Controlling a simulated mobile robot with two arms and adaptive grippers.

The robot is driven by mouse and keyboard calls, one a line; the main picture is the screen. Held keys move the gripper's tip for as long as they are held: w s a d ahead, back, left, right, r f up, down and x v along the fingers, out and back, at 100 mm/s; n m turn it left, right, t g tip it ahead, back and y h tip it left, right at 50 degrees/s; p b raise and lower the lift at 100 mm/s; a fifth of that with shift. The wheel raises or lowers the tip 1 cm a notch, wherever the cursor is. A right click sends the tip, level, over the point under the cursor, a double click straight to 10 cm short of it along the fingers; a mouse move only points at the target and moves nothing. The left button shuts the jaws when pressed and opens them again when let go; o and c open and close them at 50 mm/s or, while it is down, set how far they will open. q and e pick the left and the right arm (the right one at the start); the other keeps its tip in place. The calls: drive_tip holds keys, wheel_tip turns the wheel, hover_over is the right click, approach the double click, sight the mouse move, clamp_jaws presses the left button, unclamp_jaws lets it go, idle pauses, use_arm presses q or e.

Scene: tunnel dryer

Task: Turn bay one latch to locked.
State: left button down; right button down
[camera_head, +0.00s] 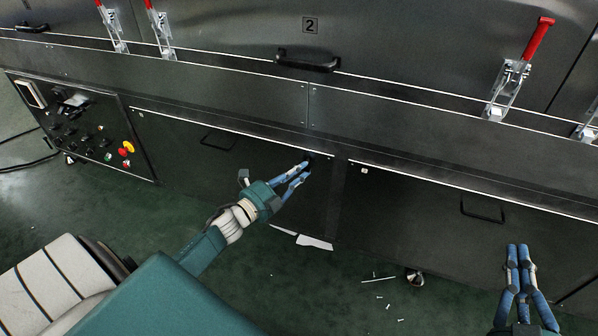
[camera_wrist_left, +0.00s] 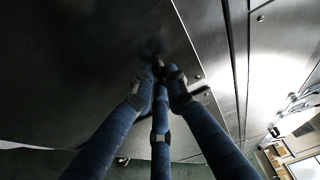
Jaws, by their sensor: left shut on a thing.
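The lower left panel (camera_head: 225,168) of the dryer is dark, with a black handle (camera_head: 218,142). My left gripper (camera_head: 306,165) is at this panel's upper right corner, its blue fingers shut on a small dark latch. In the left wrist view the fingers (camera_wrist_left: 158,72) come together around the small dark latch (camera_wrist_left: 157,60) on the panel's face. The fingertips hide most of the latch, so I cannot tell its turned position.
A small pale fitting (camera_head: 364,170) is on the lower right panel (camera_head: 420,220). A control box (camera_head: 85,130) with buttons is at left. Red-handled clamps (camera_head: 538,40) line the upper ledge. White scraps (camera_head: 314,243) and bits lie on the green floor.

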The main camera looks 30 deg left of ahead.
use_arm(q)
drive_tip(key=c, duration=2)
unclamp_jaws()
drive_tip(key=s, duration=0.4)
drive_tip(key=s+a, duration=0.1)
drive_tip(key=s, duration=0.6)
drive_tip(key=shift+s+a, duration=0.4)
